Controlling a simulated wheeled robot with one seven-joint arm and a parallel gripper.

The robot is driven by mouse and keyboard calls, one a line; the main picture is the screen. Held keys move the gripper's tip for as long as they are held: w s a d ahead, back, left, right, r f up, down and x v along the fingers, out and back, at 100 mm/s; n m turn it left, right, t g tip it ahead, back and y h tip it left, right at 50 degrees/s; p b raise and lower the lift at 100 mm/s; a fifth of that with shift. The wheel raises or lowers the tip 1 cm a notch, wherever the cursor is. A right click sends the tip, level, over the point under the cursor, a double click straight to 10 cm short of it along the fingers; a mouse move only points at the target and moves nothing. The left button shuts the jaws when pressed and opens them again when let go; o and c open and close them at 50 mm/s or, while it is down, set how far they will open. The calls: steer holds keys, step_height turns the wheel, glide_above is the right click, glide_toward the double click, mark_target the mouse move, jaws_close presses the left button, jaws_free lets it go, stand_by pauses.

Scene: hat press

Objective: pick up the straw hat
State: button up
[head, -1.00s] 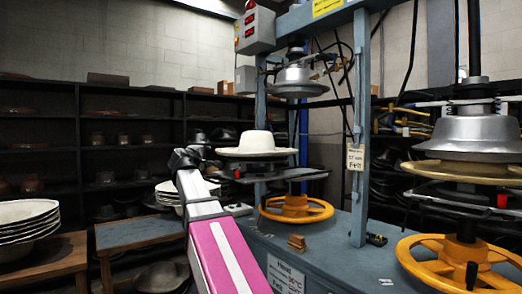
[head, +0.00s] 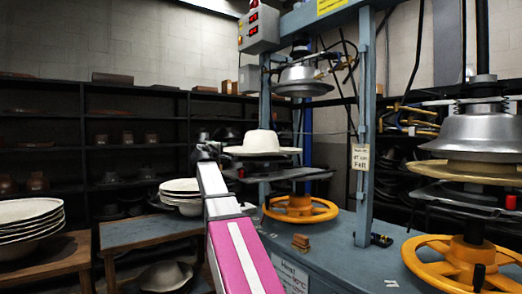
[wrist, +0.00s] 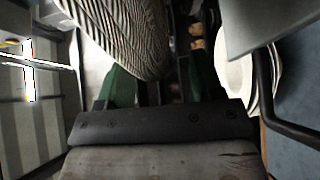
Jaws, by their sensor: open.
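The pale straw hat (head: 262,143) sits crown up on the dark lower plate of the blue press in the head view. In the wrist view its woven surface (wrist: 125,30) is large and close, at top left of centre, overlapping the left finger. My gripper (head: 212,150) is at the left edge of the hat's brim in the head view, its fingers hard to make out. In the wrist view my gripper (wrist: 163,85) shows two green-padded fingers spread apart. I cannot tell whether the brim lies between them. The hat rests on the press.
Stacked white hats (head: 180,190) stand on a table left of my gripper, and more (head: 28,222) at far left. The press has an upper metal die (head: 303,78) above the hat, a post (head: 363,150) at right and a yellow handwheel (head: 300,208) below.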

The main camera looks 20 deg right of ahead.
steer(key=shift+w+d, duration=0.3)
steer(key=shift+w, duration=0.05)
steer(key=c, duration=1.1)
